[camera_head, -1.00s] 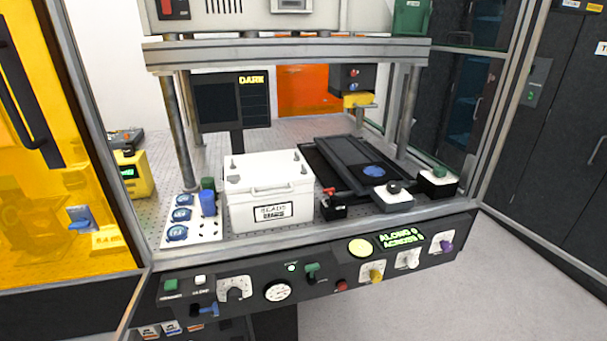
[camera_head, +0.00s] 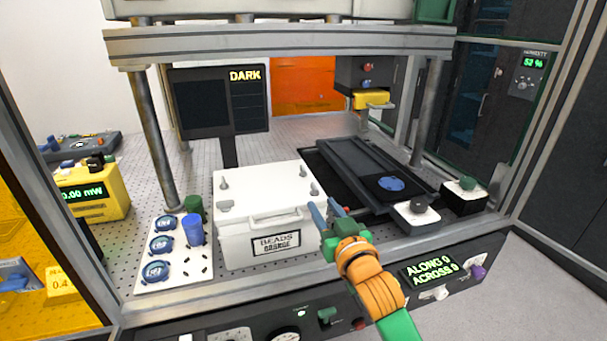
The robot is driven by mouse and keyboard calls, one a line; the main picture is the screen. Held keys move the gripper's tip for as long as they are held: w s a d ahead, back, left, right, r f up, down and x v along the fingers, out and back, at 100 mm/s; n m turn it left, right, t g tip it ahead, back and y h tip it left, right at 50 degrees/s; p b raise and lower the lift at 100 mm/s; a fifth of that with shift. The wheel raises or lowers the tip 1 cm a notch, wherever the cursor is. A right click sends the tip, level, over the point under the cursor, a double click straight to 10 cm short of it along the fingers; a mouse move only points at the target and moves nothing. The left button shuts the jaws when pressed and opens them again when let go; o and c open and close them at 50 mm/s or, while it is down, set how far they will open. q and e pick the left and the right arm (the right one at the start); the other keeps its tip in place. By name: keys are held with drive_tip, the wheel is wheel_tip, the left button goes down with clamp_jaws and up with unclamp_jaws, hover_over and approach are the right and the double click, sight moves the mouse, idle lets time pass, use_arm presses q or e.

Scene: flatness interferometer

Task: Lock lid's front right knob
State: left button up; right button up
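A white box (camera_head: 235,246) with a closed white lid (camera_head: 262,184) stands on the perforated bench; its front label reads "BEADS" above a smaller line. Small grey knobs stand at the lid's corners. The front right knob (camera_head: 314,188) is upright near the lid's right edge, just behind my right gripper's fingertips in the picture. My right gripper (camera_head: 328,210) comes in from the lower right, its two blue-grey fingers apart and nothing seen between them. It covers part of the box's front right corner; I cannot tell whether it touches. My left gripper is out of view.
A black stage (camera_head: 358,170) with a blue disc (camera_head: 390,184) lies right of the box. A white plate (camera_head: 182,277) with blue round parts and a blue cylinder (camera_head: 193,230) is at left. A metal beam (camera_head: 280,45) crosses above; the control panel (camera_head: 430,270) runs along the front.

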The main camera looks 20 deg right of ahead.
sight(317, 192)
drive_tip(key=shift+w+r, duration=0.4)
drive_tip(key=shift+s+r, duration=0.1)
drive_tip(key=shift+r, duration=0.2)
drive_tip(key=w+p, duration=0.1)
drive_tip(key=w, duration=0.4)
drive_tip(key=shift+w+a, duration=0.1)
drive_tip(key=shift+w, duration=0.3)
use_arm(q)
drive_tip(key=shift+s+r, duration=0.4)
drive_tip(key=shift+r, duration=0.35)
use_arm(e)
drive_tip(key=shift+s, duration=0.1)
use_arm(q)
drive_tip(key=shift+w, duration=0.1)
use_arm(e)
clamp_jaws()
